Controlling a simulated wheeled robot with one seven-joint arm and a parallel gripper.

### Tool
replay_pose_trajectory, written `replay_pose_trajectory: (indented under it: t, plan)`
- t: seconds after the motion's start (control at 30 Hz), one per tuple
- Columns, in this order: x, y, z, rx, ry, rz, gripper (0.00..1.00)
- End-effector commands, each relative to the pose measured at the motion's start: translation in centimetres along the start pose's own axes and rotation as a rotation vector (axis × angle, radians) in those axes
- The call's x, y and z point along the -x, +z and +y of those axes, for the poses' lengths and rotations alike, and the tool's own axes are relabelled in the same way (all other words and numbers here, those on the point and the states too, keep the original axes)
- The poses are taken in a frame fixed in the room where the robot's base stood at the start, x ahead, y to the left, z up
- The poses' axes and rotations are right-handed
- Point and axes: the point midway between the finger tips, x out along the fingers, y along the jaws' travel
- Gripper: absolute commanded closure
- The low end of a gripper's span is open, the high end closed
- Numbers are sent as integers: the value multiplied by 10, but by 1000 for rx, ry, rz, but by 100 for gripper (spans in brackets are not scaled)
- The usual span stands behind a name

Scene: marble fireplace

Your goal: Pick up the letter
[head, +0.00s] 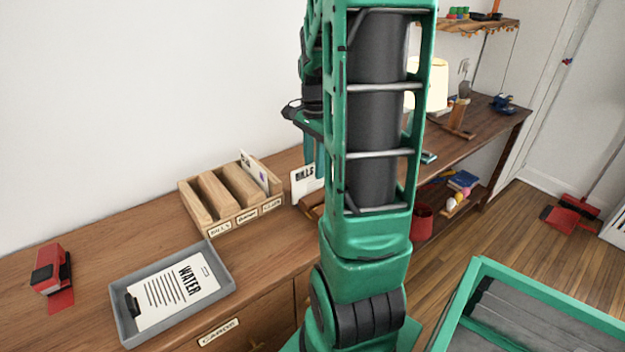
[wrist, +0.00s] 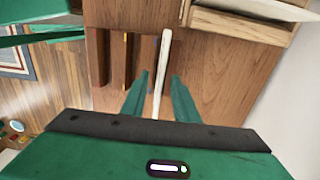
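A white letter marked "BILLS" (head: 305,182) stands upright on the wooden desk, right of the sorter. My arm hides its right part in the head view. In the wrist view it shows edge-on as a thin pale strip (wrist: 163,55) beside dark wooden slats. My gripper (wrist: 159,76) is open, with one finger on each side of the letter and a gap on both sides. In the head view my gripper (head: 316,166) is low over the letter, partly hidden by my arm.
A wooden sorter (head: 229,213) with labelled slots holds a letter (head: 254,172). A grey tray (head: 223,272) holds a paper marked "WATER" (head: 180,290). A red and black object (head: 50,272) sits at far left. A lamp (head: 428,85) stands farther right.

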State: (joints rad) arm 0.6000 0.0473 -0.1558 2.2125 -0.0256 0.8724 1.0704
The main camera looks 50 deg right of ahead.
Motion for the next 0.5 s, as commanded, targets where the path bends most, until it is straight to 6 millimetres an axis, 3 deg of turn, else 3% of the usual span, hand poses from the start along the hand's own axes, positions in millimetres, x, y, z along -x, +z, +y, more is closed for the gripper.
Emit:
replay_pose_trajectory:
  t: [0.07, 0.2, 0.5]
  plan:
    - [0, 0, 0, 0, 0, 0, 73]
    - [0, 0, 0, 0, 0, 0, 100]
    - [1, 0, 0, 0, 0, 0, 100]
